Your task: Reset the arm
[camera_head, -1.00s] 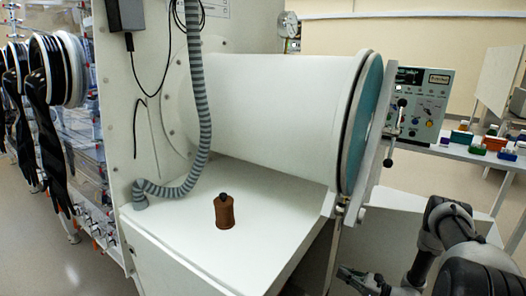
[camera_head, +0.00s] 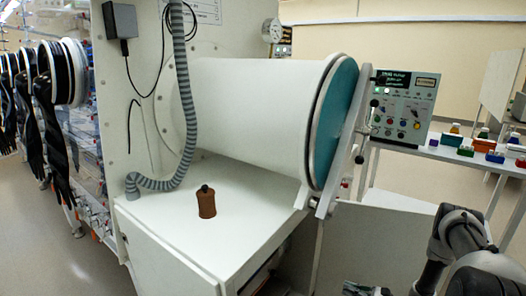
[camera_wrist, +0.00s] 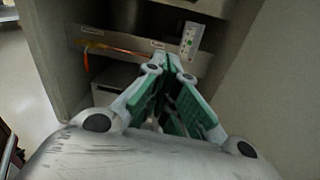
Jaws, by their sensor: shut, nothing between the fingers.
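My gripper (camera_wrist: 168,70) is shut and empty in the wrist view, its green-padded fingers together in front of an open cabinet space. In the head view my gripper (camera_head: 366,289) shows only in part at the bottom edge, low and to the right of the white cabinet (camera_head: 185,240). My grey arm comes in from the lower right corner. The gripper is apart from the brown bottle (camera_head: 206,203) with a dark cap, which stands upright on the cabinet top.
A large white cylinder (camera_head: 250,105) with a teal round door (camera_head: 335,120) lies above the cabinet. A control panel (camera_head: 405,105) stands behind it. A table with coloured boxes (camera_head: 487,145) is at right. Black gloves (camera_head: 45,120) hang at left. Floor shows at far left.

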